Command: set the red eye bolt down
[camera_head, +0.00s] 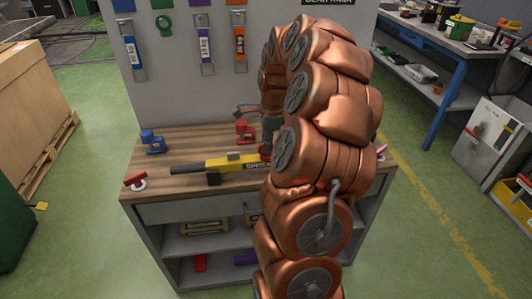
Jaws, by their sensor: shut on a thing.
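My gripper (267,143) reaches down over the wooden bench top, just right of the yellow and black tool (228,163). My copper-coloured arm hides much of it. It is shut on a small red thing (265,151), taken to be the red eye bolt, low over the bench. Only a sliver of it shows, so I cannot tell whether it touches the wood.
A blue block-like fixture (152,141) and a red one (244,131) stand on the bench (190,140). A red-handled item with a white base (135,181) is at the front left corner. Tools hang on the grey back panel (170,85). My arm hides the bench's right part.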

